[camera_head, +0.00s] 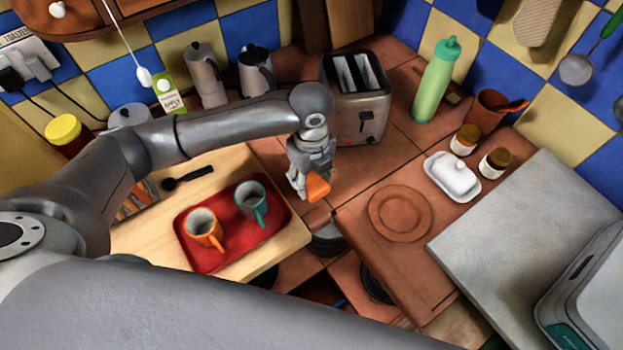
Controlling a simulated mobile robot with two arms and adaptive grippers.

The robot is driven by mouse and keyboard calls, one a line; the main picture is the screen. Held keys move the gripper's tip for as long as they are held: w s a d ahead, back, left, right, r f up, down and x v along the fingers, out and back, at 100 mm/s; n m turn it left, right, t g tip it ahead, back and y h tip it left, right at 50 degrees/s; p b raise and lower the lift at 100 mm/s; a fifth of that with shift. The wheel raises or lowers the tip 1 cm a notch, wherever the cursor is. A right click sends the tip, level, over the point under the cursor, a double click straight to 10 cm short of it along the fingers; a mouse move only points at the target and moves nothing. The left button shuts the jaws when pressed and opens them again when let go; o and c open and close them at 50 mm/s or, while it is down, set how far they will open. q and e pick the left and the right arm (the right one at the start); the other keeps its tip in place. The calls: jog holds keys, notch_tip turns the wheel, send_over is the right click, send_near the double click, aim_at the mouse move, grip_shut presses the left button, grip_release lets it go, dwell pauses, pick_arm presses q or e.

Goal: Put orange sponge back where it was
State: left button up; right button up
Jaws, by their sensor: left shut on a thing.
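The orange sponge (318,188) is a small orange block at the tip of my left gripper (308,184). My left gripper points down and is shut on the sponge. It hangs in front of the toaster and to the right of the red tray, around the inner corner of the counters. I cannot tell how far above the counter the sponge is. My right gripper is not in view.
A red tray (210,258) with an orange mug (203,229) and a teal mug (251,202) lies on the left wooden board. A toaster (358,100) stands behind my gripper. A brown plate (400,213), white butter dish (452,177) and green bottle (436,82) stand to the right.

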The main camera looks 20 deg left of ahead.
aim_at(311, 184)
pick_arm(q)
jog(key=shift+w+f, duration=0.4)
jog(key=shift+f, duration=0.1)
notch_tip(311, 184, down, 3)
jog(key=shift+w+a+r+p, duration=0.1)
jog(key=shift+w+p, duration=0.05)
jog(key=shift+p, duration=0.55)
jog(key=shift+f, duration=0.35)
jog(key=shift+f, duration=0.15)
jog(key=o, duration=0.9)
